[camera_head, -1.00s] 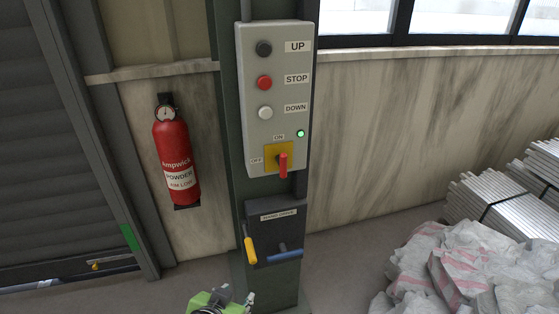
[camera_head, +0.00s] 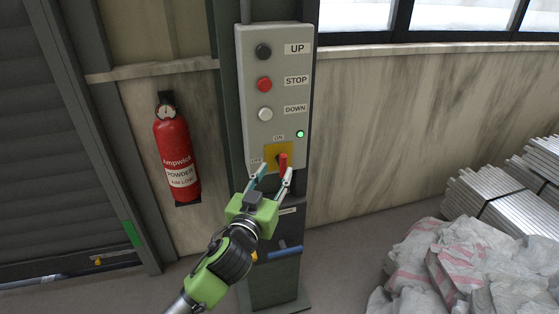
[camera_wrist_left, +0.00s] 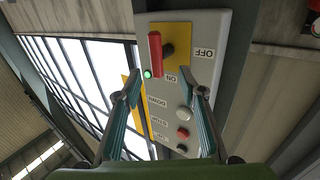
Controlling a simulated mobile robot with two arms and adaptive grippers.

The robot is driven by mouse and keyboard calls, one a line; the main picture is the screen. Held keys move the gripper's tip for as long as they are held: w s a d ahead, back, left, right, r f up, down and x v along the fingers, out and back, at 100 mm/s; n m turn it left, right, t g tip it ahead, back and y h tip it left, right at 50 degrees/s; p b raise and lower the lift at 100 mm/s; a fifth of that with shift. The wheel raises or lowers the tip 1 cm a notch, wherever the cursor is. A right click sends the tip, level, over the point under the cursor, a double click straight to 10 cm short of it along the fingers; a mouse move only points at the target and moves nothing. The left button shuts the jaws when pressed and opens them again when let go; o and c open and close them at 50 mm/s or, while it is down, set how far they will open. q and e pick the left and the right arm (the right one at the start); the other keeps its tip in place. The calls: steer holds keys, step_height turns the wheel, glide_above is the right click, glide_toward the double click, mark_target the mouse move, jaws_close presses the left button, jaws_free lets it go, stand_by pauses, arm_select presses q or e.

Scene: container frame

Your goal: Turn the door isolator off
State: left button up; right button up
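The door isolator is a red rotary handle (camera_head: 283,162) on a yellow plate (camera_head: 271,153), low on a grey control box (camera_head: 273,100). ON is marked above the plate and OFF to its left. The handle stands upright, in line with ON, and a green lamp (camera_head: 300,134) is lit. My left gripper (camera_head: 274,173) is open just below the handle, fingers pointing up at it. In the left wrist view the red handle (camera_wrist_left: 155,55) lies ahead, between and beyond the parted fingers (camera_wrist_left: 158,90), apparently untouched. My right gripper is not in view.
UP, STOP and DOWN buttons sit above the isolator on the box. A crank holder with a blue handle (camera_head: 285,252) is below, partly behind my arm. A fire extinguisher (camera_head: 176,150) hangs at left. Bags (camera_head: 440,265) and metal bars (camera_head: 495,205) lie at right.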

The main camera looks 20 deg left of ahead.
mark_target(280, 163)
arm_select(q)
steer(key=shift+w+p, duration=0.35)
steer(key=shift+w, duration=2)
jaws_close()
